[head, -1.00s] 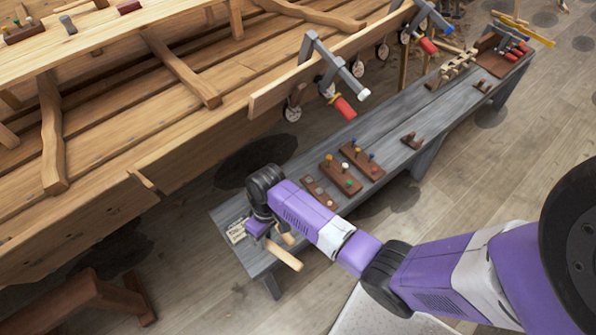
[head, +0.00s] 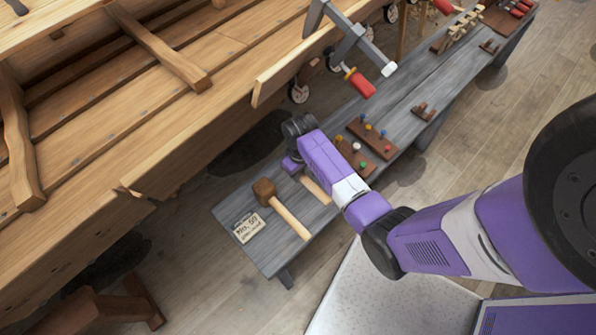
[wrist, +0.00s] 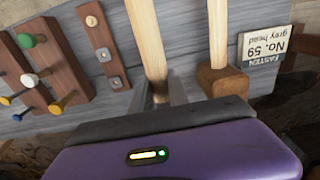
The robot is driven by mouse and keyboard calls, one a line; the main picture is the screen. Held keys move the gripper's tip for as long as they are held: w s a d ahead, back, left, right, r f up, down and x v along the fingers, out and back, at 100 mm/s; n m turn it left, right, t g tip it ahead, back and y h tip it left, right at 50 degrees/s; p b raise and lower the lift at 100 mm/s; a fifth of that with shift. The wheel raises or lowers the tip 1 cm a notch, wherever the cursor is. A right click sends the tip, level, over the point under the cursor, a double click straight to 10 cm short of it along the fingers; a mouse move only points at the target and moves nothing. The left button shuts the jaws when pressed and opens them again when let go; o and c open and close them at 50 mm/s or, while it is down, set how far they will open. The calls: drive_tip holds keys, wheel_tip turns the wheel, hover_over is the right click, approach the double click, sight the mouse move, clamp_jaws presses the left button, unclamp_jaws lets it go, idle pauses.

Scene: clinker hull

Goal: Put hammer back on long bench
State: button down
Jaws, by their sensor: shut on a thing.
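My gripper (wrist: 160,94) is shut on the hammer, close over the left part of the long grey bench (head: 265,257). The hammer's pale wooden handle (head: 315,189) sticks out below my gripper in the head view. In the wrist view the handle (wrist: 147,38) runs away from between the fingers. Its head is hidden by my gripper. I cannot tell whether the hammer touches the bench. A mallet (head: 264,190) with a brown wooden head lies on the bench beside it; it also shows in the wrist view (wrist: 223,80), right of the held handle.
A label card (head: 249,227) reading No. 59, grey head, lies by the mallet. Brown peg racks (head: 369,139) stand on the bench right of my gripper; a small brown strip (wrist: 102,45) is closest. The wooden hull (head: 190,130) with clamps (head: 350,40) rises behind.

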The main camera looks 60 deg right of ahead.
drive_tip(key=shift+f+b, duration=3.15)
drive_tip(key=shift+f, duration=0.2)
drive_tip(key=shift+f, duration=0.45)
drive_tip(key=c, duration=1.2)
unclamp_jaws()
drive_tip(key=shift+a, duration=0.1)
wheel_tip(320, 180, up, 8)
drive_tip(key=p, duration=0.8)
